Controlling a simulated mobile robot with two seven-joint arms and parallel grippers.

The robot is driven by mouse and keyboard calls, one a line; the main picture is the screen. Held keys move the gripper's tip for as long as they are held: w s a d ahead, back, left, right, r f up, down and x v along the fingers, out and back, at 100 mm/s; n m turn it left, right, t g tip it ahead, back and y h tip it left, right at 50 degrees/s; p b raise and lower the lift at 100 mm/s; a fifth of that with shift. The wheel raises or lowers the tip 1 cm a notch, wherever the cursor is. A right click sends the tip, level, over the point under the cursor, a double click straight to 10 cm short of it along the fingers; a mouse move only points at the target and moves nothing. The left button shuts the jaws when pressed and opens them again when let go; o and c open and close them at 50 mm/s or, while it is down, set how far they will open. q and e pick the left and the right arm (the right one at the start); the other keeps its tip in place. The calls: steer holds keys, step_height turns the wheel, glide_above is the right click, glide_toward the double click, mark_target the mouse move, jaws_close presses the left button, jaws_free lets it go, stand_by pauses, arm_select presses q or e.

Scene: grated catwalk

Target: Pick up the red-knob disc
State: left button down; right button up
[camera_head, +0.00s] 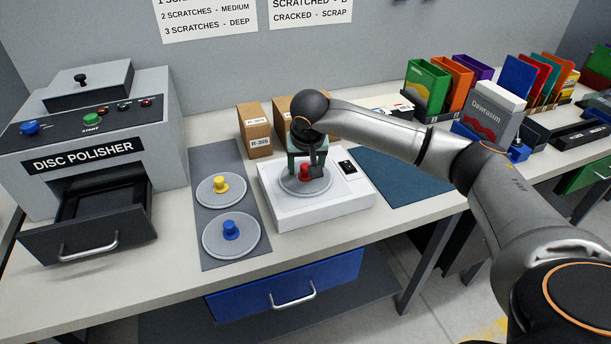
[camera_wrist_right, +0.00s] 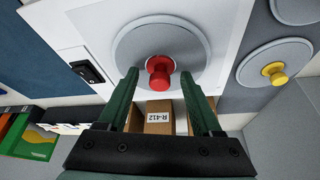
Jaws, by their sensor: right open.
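The red-knob disc (camera_head: 301,184) is a grey disc with a red knob in its middle. It rests on a white box-like device (camera_head: 345,201) with a black switch. My right gripper (camera_head: 312,170) is just above and behind the knob in the head view. In the right wrist view, the disc (camera_wrist_right: 135,42) lies beyond my open right gripper (camera_wrist_right: 160,82), with the red knob at the gap between the fingertips. I cannot tell whether the fingers touch the knob. My left gripper is not in view.
A yellow-knob disc (camera_head: 207,193) and a blue-knob disc (camera_head: 219,243) lie on a dark grey mat (camera_head: 210,162). The disc polisher (camera_head: 155,105) stands left with its drawer (camera_head: 85,238) out. Cardboard boxes (camera_head: 253,131) stand behind. A blue mat (camera_head: 412,177) at right is bare.

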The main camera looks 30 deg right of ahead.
jaws_close()
stand_by(0.4)
